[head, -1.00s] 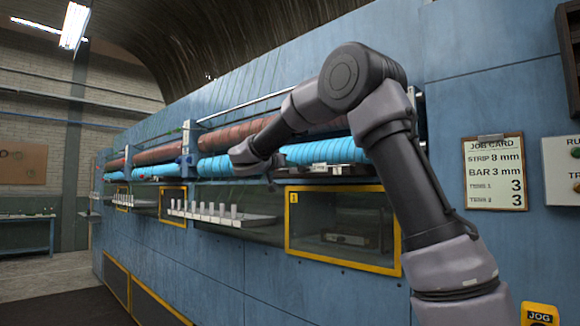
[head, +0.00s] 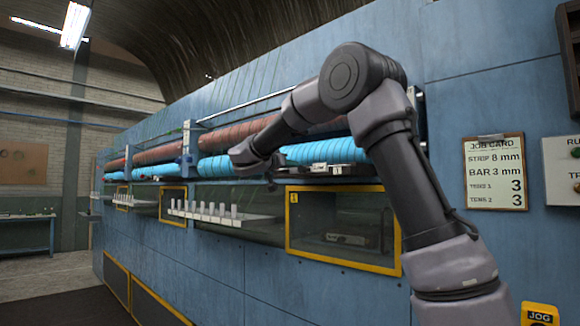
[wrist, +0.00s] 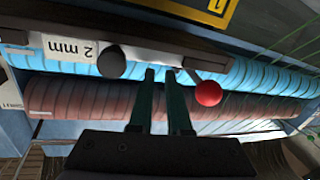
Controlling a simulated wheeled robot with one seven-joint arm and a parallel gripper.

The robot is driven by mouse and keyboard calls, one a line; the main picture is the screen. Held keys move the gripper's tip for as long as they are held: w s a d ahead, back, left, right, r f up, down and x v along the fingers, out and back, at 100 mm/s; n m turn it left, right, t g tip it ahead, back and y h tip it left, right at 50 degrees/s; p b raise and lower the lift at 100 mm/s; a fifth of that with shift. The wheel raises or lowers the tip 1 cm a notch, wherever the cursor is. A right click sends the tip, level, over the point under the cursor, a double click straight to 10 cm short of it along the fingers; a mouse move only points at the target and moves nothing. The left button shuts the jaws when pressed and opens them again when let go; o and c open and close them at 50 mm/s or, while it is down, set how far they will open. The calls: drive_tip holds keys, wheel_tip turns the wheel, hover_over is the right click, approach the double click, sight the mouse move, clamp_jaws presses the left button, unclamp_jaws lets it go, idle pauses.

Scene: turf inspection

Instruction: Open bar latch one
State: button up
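A red ball knob (wrist: 208,93) sits just right of my fingertips in the wrist view, in front of the rollers. A dark round knob (wrist: 111,63) sits to their left, beside an upside-down white "2 mm" label (wrist: 72,47) on a dark bar (wrist: 175,52). I cannot tell which part is bar latch one. My gripper (wrist: 160,72) has its two fingers a small gap apart, with nothing seen between them; the fingertips point at the bar and the blue roller. In the head view, my arm hides part of the rollers, and a small "1" tag (head: 338,170) shows by the bar.
Blue rollers (head: 325,151) and red-brown rollers (head: 160,153) run along the blue machine. Below are a yellow-framed window (head: 340,228) and a shelf of white pegs (head: 220,215). Open floor lies at the left.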

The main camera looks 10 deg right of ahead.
drive_tip(key=o, duration=0.7)
drive_tip(key=s+a, duration=0.3)
drive_tip(key=s, duration=1)
drive_tip(key=shift+d, duration=0.15)
